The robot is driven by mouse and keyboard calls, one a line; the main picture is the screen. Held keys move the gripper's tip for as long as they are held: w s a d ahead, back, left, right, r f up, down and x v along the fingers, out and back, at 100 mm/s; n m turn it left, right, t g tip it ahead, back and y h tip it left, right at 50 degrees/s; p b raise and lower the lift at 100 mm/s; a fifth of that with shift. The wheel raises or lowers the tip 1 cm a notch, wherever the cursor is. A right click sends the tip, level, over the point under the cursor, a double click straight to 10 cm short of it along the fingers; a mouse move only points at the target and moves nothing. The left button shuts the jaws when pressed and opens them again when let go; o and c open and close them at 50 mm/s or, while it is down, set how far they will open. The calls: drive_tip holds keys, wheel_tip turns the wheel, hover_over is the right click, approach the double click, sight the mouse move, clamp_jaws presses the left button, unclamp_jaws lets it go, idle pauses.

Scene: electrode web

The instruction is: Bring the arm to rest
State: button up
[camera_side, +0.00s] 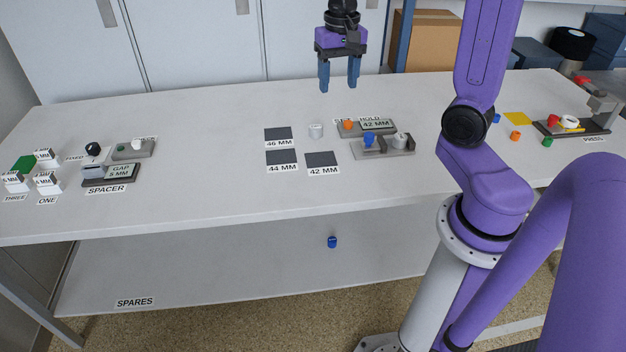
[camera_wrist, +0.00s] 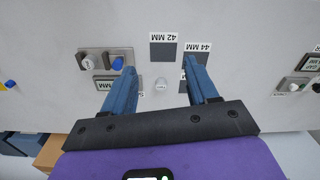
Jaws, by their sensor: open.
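My gripper (camera_side: 339,76) hangs above the back of the white table (camera_side: 220,195), with its two blue fingers pointing down. The fingers stand apart with nothing between them. In the wrist view my gripper (camera_wrist: 162,92) also shows open and empty, with a white cylinder (camera_wrist: 161,84) on the table below, seen between the fingers. That white cylinder (camera_side: 316,130) stands upright beside the dark 46 MM pad (camera_side: 278,134) in the side view. My purple arm reaches up from the right and partly hides the table.
A grey fixture (camera_side: 400,152) with a blue and a white knob sits right of the pads, near the 42 MM display (camera_side: 377,124). The spacer unit (camera_side: 108,174) and small boxes stand left. The press (camera_side: 590,115) and loose coloured caps are right. A blue cylinder (camera_side: 332,242) lies on the lower shelf.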

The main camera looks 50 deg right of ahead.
drive_tip(key=s+a+f+n, duration=0.2)
drive_tip(key=s+a+n, duration=0.6)
drive_tip(key=a+n, duration=0.15)
drive_tip(key=s+a+f+n, duration=0.2)
drive_tip(key=s+a+n, duration=0.2)
drive_tip(key=s+n, duration=0.6)
drive_tip(key=s, duration=0.3)
drive_tip(key=shift+s+a+f, duration=0.15)
drive_tip(key=shift+a+f, duration=0.05)
